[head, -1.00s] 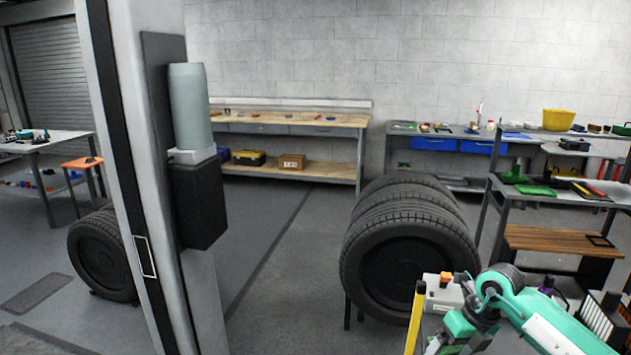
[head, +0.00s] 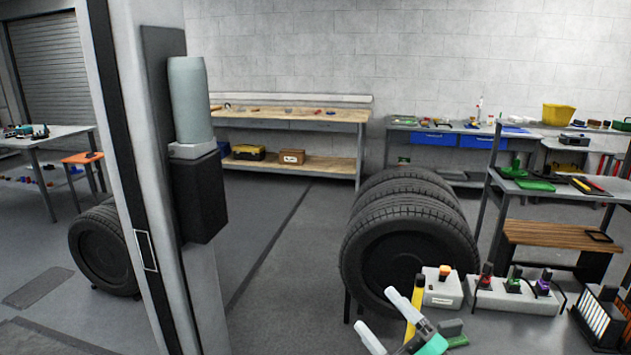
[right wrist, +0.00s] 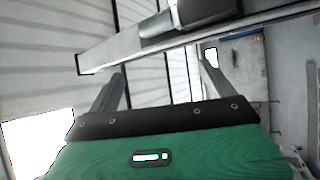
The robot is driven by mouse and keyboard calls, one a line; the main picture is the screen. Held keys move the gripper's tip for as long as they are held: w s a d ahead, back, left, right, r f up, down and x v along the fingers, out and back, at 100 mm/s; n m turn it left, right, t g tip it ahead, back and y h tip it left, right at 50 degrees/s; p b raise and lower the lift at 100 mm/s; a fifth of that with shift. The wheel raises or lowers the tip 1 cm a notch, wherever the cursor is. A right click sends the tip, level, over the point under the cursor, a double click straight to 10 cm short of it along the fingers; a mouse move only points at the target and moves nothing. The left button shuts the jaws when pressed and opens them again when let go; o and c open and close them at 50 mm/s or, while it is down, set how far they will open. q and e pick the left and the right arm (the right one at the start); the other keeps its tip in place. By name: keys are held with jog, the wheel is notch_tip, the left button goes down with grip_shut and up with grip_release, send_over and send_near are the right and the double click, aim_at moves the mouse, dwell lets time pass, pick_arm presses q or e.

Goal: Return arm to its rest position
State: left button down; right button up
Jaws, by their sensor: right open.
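My right gripper (head: 385,318) shows at the bottom of the head view, right of the middle, with its two pale fingers spread apart and nothing between them. In the right wrist view, its fingers (right wrist: 164,88) also stand apart and empty, beyond a dark plate on the green gripper body. Most of the right arm is out of view below. My left gripper is not in view.
A grey pillar (head: 146,160) with a dark box stands left of the middle. Stacked tires (head: 408,245) stand behind the gripper. A white box (head: 443,290) and a strip with colored connectors (head: 514,299) are to the right. A shelf rack (head: 560,240) stands at the right. The floor between pillar and tires is clear.

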jog(key=s+d+f+m+g+h, duration=0.2)
jog(key=s+d+f+m+h, duration=0.2)
jog(key=d+f+m+h, duration=0.35)
jog(key=s+d+f+m+g+h, duration=0.1)
jog(key=s+d+f+m+h, duration=0.25)
jog(key=f+m+h, duration=0.6)
jog(key=s+f+m+g+y, duration=0.15)
jog(key=s+f+g, duration=0.35)
jog(key=s, duration=0.5)
jog(key=s+f+m+g+y, duration=0.1)
jog(key=s+f+m+g, duration=0.1)
jog(key=s+f+g, duration=0.6)
notch_tip(320, 180, down, 27)
jog(key=s, duration=0.2)
jog(key=s+d+f, duration=0.3)
jog(key=s+f, duration=1.6)
jog(key=f, duration=0.1)
jog(key=shift+s+d+f, duration=0.15)
jog(key=shift+s+f, duration=0.1)
jog(key=shift+s, duration=0.05)
